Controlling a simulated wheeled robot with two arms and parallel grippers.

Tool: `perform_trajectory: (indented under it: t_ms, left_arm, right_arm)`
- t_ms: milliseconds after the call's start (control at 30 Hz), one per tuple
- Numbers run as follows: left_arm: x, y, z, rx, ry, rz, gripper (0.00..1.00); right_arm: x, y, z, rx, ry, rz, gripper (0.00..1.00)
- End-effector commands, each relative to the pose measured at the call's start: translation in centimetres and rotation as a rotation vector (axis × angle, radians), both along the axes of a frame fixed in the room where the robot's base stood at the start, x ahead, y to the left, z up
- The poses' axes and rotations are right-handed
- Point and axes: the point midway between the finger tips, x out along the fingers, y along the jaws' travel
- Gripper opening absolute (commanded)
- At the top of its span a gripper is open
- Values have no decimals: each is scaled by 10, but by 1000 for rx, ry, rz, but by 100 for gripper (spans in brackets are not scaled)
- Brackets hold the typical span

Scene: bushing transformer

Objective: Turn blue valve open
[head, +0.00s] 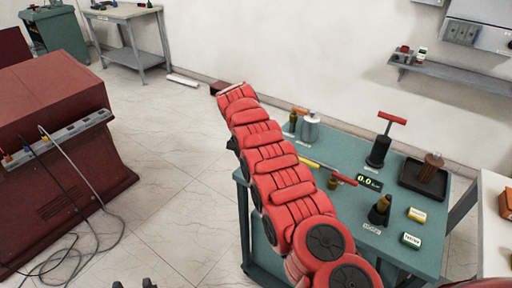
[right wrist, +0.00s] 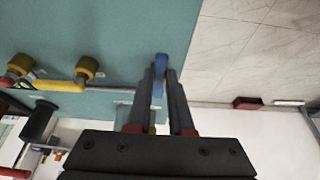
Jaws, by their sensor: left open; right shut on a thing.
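My left gripper (head: 135,284) shows only as dark fingertips at the bottom edge of the head view, open and empty, away from the bench.
The teal bench (head: 408,167) holds a red T-handle pump (head: 378,150), a black tray (head: 410,181), a small display (head: 369,183) and small bottles. A dark red cabinet (head: 55,130) with loose cables stands at left.

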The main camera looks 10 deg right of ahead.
Motion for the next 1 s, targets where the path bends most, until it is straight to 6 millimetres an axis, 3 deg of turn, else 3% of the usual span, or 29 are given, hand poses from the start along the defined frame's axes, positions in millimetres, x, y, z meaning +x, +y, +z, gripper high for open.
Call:
perform_trajectory:
  t_ms: [100, 133, 300, 600, 767, 867, 1000]
  left_arm:
    - [0, 0, 0, 0, 0, 0, 50]
    - [0, 0, 0, 0, 0, 0, 50]
    - [0, 0, 0, 0, 0, 0, 50]
    - [0, 0, -2, 0, 0, 0, 50]
    - [0, 0, -15, 0, 0, 0, 50]
    - [0, 0, -31, 0, 0, 0, 50]
    - [0, 0, -33, 0, -1, 0, 50]
  right_arm:
    - [-1, 0, -1, 0, 2, -2, 0]
    - [0, 0, -1, 0, 2, -2, 23]
    - [0, 0, -1, 0, 1, 0, 50]
    - [0, 1, 0, 0, -1, 1, 50]
    - [0, 6, 8, -2, -8, 3, 50]
    - [-6, 12, 19, 0, -6, 4, 50]
    - [-15, 20, 61, 1, -9, 2, 50]
